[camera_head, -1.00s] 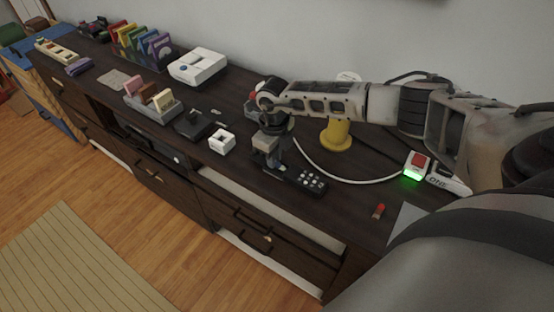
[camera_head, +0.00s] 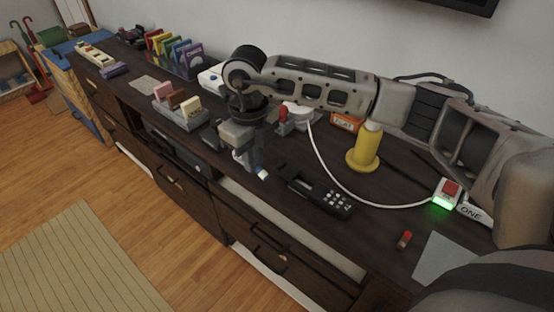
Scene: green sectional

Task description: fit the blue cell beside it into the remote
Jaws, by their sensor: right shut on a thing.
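The black remote (camera_head: 316,190) lies on the dark cabinet top, with its pale keys at its right end and a dark open bay at its left end. My right gripper (camera_head: 250,162) is to the left of the remote, pointing down. It is shut on the blue cell (camera_head: 262,174), whose white and blue end sticks out to the right of the fingers, toward the remote. The cell is apart from the remote in this view; most of it is hidden by the fingers. My left gripper is not in view.
A red-tipped small cell (camera_head: 404,240) lies near the front right. A white cable runs to a box with a red button and green glow (camera_head: 446,193). A yellow spool-like thing (camera_head: 365,150) stands behind the remote. A card holder (camera_head: 180,115) stands left.

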